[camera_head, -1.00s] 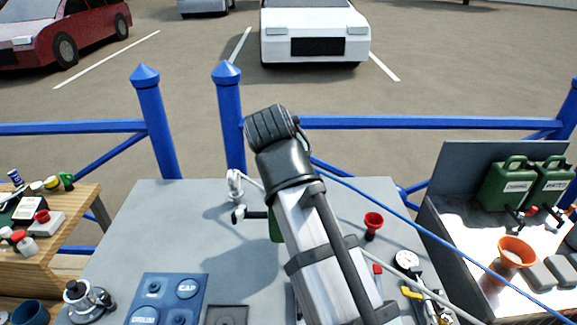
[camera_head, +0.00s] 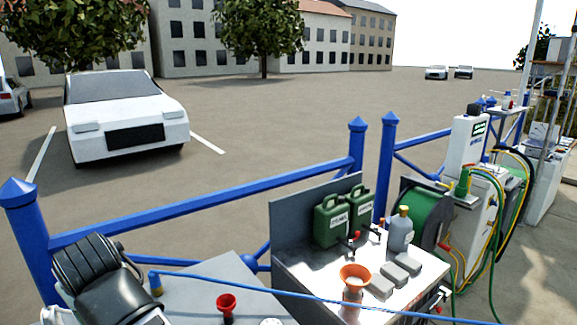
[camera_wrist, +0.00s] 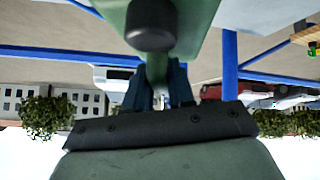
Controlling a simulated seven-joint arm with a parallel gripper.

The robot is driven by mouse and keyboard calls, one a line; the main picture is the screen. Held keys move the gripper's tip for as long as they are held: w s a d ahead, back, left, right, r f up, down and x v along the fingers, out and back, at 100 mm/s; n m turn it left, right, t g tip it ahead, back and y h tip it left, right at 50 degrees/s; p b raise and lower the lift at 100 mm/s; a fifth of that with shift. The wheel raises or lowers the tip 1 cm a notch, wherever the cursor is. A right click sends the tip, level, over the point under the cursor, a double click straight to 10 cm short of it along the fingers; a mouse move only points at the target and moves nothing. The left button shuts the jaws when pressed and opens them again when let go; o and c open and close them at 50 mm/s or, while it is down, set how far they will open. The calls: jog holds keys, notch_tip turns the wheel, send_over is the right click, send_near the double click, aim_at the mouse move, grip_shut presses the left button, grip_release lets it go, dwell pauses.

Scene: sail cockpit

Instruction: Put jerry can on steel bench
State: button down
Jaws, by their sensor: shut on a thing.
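A green jerry can (camera_wrist: 185,15) with a black round cap fills the top of the wrist view, cut off by the frame edge. My gripper (camera_wrist: 160,88) is shut on it, with dark fingers at its near part. In the head view my gripper and the held can are out of sight; only my black and white arm shows at lower left. The steel bench (camera_head: 318,292) stands at centre right, with a shiny top and a grey back panel.
Two labelled green cans (camera_head: 332,222) stand against the back panel. An orange funnel (camera_head: 354,275), grey blocks (camera_head: 394,274) and a grey bottle (camera_head: 400,232) occupy the bench top. A blue hose crosses in front.

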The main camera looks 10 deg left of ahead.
jog(key=shift+s+d+r+n, duration=0.15)
jog(key=shift+s+n, duration=0.15)
jog(key=shift+s, duration=0.15)
jog(key=shift+w+d+r+g+y, duration=0.2)
jog(key=shift+w+d+g+y, duration=0.15)
jog(key=shift+d, duration=0.1)
jog(key=w+d+r+m+t+h, duration=0.1)
jog(key=w+d+r+m+h, duration=0.15)
jog(key=w+d, duration=0.95)
jog(key=w+d+r+m+t+h, duration=0.1)
jog(key=w+d+r+m+t, duration=0.2)
jog(key=w+d, duration=0.95)
jog(key=w+d+r+m+h, duration=0.2)
jog(key=d, duration=1.4)
jog(key=w+d+r+m+h, duration=0.2)
jog(key=d+m, duration=0.1)
jog(key=d, duration=1.4)
jog(key=shift+w+d+m, duration=0.15)
jog(key=shift+d+m, duration=0.15)
jog(key=shift+m, duration=0.05)
jog(key=shift+a, duration=0.15)
